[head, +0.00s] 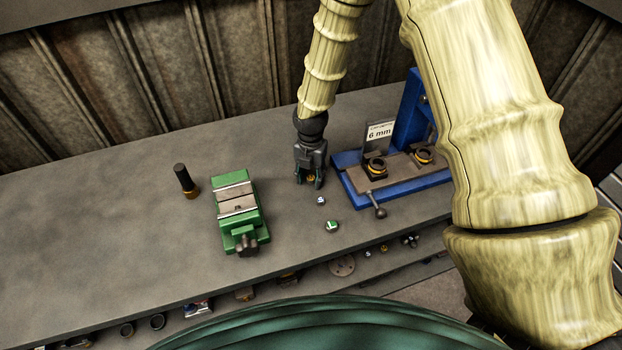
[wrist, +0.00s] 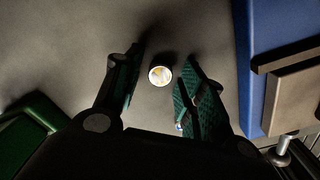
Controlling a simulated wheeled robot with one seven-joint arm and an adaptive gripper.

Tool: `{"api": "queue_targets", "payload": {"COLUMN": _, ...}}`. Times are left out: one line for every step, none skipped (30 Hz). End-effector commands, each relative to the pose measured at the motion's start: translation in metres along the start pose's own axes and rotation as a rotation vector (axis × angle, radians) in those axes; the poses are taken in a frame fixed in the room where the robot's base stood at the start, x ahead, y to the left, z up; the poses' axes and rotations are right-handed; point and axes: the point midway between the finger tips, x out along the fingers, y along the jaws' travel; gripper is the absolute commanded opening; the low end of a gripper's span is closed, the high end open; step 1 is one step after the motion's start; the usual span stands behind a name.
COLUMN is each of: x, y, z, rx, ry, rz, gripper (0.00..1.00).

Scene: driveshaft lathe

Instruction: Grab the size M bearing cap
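My gripper (head: 310,180) points down over the bench, and its two fingers are open. Between the fingers is a small round cap with an orange-yellow mark (head: 311,177). In the wrist view this cap (wrist: 160,75) lies between the green finger pads, with a gap to each. Its letter is too bright and small to read. A small cap with a blue mark (head: 321,201) lies in front of the gripper; the right finger mostly hides it in the wrist view. A larger cap with a green mark (head: 332,226) lies nearer the bench's front edge.
A green vise (head: 257,228) and a dark upright tool (head: 184,178) stand left. The bench's left part (head: 90,225) is clear.

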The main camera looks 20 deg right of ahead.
Motion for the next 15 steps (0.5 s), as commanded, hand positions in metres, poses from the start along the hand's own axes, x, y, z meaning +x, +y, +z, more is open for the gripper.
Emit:
{"api": "queue_targets", "payload": {"x": 0.0, "y": -0.0001, "z": 0.0, "rx": 0.0, "ry": 0.0, "rz": 0.0, "gripper": 0.25}}
{"api": "queue_targets", "payload": {"x": 0.0, "y": -0.0001, "z": 0.0, "rx": 0.0, "ry": 0.0, "rz": 0.0, "gripper": 0.19}}
{"api": "queue_targets", "payload": {"x": -0.0001, "y": -0.0001, "z": 0.0, "rx": 0.0, "ry": 0.0, "rz": 0.0, "gripper": 0.12}}
{"api": "queue_targets", "payload": {"x": -0.0001, "y": -0.0001, "z": 0.0, "rx": 0.0, "ry": 0.0, "rz": 0.0, "gripper": 0.07}}
{"api": "queue_targets", "payload": {"x": -0.0001, "y": -0.0001, "z": 0.0, "rx": 0.0, "ry": 0.0, "rz": 0.0, "gripper": 0.01}}
{"api": "queue_targets", "payload": {"x": -0.0001, "y": -0.0001, "z": 0.0, "rx": 0.0, "ry": 0.0, "rz": 0.0, "gripper": 0.0}}
{"api": "queue_targets", "payload": {"x": -0.0001, "y": -0.0002, "z": 0.0, "rx": 0.0, "ry": 0.0, "rz": 0.0, "gripper": 0.0}}
{"api": "queue_targets", "payload": {"x": -0.0002, "y": -0.0001, "z": 0.0, "rx": 0.0, "ry": 0.0, "rz": 0.0, "gripper": 0.0}}
{"api": "queue_targets", "payload": {"x": -0.0002, "y": -0.0001, "z": 0.0, "rx": 0.0, "ry": 0.0, "rz": 0.0, "gripper": 0.0}}
{"api": "queue_targets", "payload": {"x": -0.0002, "y": -0.0001, "z": 0.0, "rx": 0.0, "ry": 0.0, "rz": 0.0, "gripper": 0.0}}
{"api": "queue_targets", "payload": {"x": -0.0002, "y": -0.0001, "z": 0.0, "rx": 0.0, "ry": 0.0, "rz": 0.0, "gripper": 0.0}}
{"api": "queue_targets", "payload": {"x": -0.0002, "y": -0.0002, "z": 0.0, "rx": 0.0, "ry": 0.0, "rz": 0.0, "gripper": 0.0}}
{"api": "queue_targets", "payload": {"x": -0.0003, "y": -0.0001, "z": 0.0, "rx": 0.0, "ry": 0.0, "rz": 0.0, "gripper": 0.0}}
{"api": "queue_targets", "payload": {"x": -0.0004, "y": -0.0001, "z": 0.0001, "rx": 0.0, "ry": 0.0, "rz": 0.0, "gripper": 0.0}}
{"api": "queue_targets", "payload": {"x": -0.0007, "y": -0.0001, "z": 0.0001, "rx": 0.0, "ry": 0.0, "rz": 0.0, "gripper": 0.0}}
